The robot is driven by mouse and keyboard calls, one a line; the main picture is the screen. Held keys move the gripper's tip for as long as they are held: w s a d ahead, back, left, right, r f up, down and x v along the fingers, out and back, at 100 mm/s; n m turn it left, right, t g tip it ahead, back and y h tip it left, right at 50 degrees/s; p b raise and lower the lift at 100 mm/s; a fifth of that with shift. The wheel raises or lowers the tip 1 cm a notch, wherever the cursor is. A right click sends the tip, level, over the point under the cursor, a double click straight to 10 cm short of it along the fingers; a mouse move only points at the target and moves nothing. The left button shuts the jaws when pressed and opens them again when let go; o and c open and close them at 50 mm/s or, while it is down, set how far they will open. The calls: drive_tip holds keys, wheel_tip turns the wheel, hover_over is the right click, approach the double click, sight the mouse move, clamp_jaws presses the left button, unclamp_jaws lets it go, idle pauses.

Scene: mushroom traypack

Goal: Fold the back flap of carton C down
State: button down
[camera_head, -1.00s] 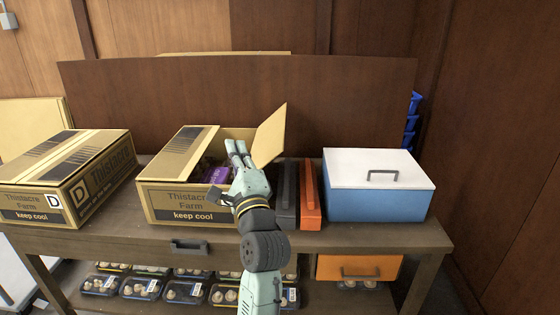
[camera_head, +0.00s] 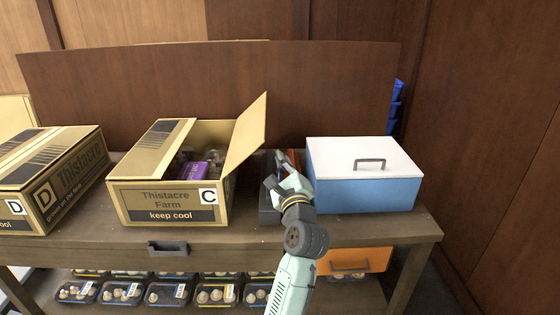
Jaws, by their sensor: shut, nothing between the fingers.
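Carton C (camera_head: 150,214) stands on the wooden table, its label facing me. A striped flap (camera_head: 158,146) lies flat over its left part. The right flap (camera_head: 247,133) stands up, leaning outward. The middle is open, showing a purple pack (camera_head: 193,170) and what look like mushroom trays. I cannot clearly make out the back flap at the far rim. My gripper (camera_head: 284,158) is shut and empty, right of carton C, apart from it, over a dark case.
Carton D (camera_head: 72,183), closed, stands at the left. A blue box with a white lid (camera_head: 365,190) stands just right of my gripper. A dark grey case (camera_head: 267,212) lies between it and carton C. A brown panel (camera_head: 120,85) rises behind the table.

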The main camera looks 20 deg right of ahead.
drive_tip(key=w+a+r+p, duration=0.1)
drive_tip(key=w+r, duration=0.3)
drive_tip(key=w, duration=0.3)
drive_tip(key=shift+a+p, duration=0.3)
drive_tip(key=shift+a, duration=0.1)
drive_tip(key=shift+w, duration=0.1)
drive_tip(key=shift+r, duration=0.15)
